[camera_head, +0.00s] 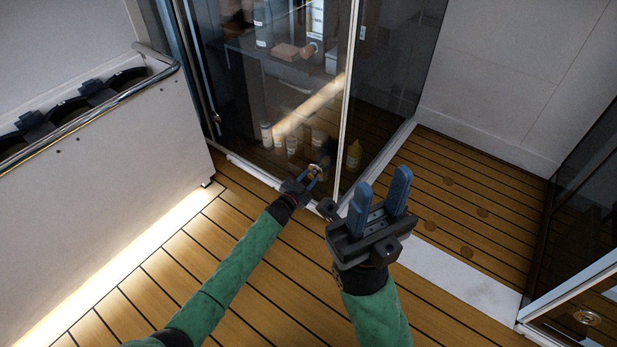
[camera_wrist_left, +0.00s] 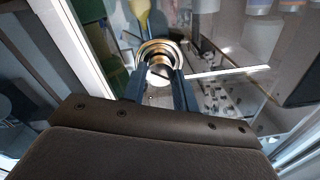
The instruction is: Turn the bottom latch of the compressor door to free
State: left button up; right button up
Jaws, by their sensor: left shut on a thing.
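The bottom latch (camera_wrist_left: 157,66) is a round metal piece with brass and silver rings on the glass door. In the head view the latch (camera_head: 315,170) sits low on the door (camera_head: 290,90), close to its right upright edge. My left gripper (camera_head: 311,179) reaches it from below, its blue fingers shut on it. In the left wrist view the fingers of my left gripper (camera_wrist_left: 160,90) lie on either side of the latch. The latch's exact turn is hard to tell. My right gripper (camera_head: 378,198) is open and empty, in front of the door's right edge, with its fingers pointing up.
Bottles (camera_head: 354,153) and boxes stand on shelves behind the glass. A white cabinet (camera_head: 110,160) with a metal rail stands at the left. Another glass door (camera_head: 585,200) is at the right. The plank floor (camera_head: 265,300) in front is clear.

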pick_arm(q)
jog(key=m, duration=0.5)
jog(key=shift+d+m, duration=0.1)
jog(key=shift+m, duration=0.3)
jog(key=m, duration=0.5)
jog(key=shift+s+f+h+b, duration=0.1)
jog(key=shift+h+b, duration=0.25)
jog(key=shift+h, duration=0.05)
jog(key=shift+m, duration=0.3)
jog(key=o, duration=1)
jog(key=shift+c, duration=0.2)
